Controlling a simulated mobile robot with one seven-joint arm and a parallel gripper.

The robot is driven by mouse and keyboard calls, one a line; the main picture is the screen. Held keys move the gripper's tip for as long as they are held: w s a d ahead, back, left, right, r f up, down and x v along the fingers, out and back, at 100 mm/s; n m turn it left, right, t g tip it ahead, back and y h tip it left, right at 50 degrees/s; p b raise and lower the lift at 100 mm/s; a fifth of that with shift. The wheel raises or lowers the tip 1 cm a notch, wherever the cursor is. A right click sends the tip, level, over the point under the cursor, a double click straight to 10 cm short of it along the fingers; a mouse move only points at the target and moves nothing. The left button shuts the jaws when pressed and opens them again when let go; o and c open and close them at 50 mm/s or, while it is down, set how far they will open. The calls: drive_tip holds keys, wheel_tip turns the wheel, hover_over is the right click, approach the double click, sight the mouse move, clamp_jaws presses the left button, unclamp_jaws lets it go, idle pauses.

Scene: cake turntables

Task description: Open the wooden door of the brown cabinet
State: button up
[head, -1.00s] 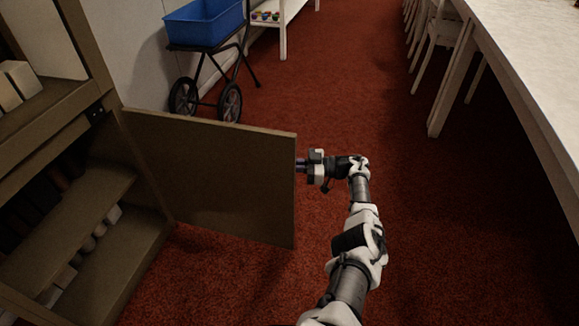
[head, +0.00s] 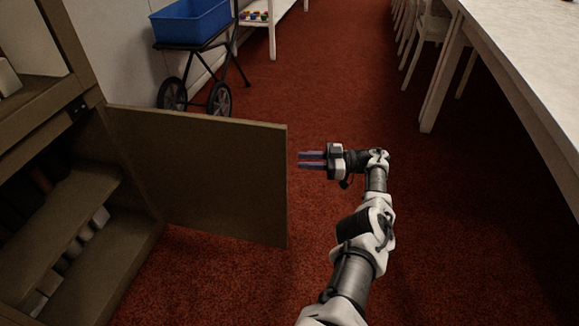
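The brown cabinet (head: 20,131) stands at the left in the head view. Its wooden door (head: 205,178) is swung wide open on the hinge side and stands out into the room, showing the shelves inside. My gripper (head: 300,160) is just right of the door's free edge, with a small gap between them. Its two fingers point left at the door, are spread apart and hold nothing. No handle shows on the door's visible face.
A cart with a blue bin (head: 191,20) and wheels stands behind the door by the wall. A white shelf (head: 271,28) is farther back. A long white table (head: 527,60) with chairs runs along the right. Red carpet (head: 330,85) lies clear between.

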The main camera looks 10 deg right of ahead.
drive_tip(key=shift+s+d+b, duration=0.2)
drive_tip(key=shift+d+b, duration=1.15)
drive_tip(key=shift+d, duration=0.1)
drive_tip(key=shift+s+d+b, duration=0.2)
drive_tip(key=shift+d+b, duration=1.1)
drive_tip(key=shift+d, duration=0.15)
drive_tip(key=shift+s, duration=0.1)
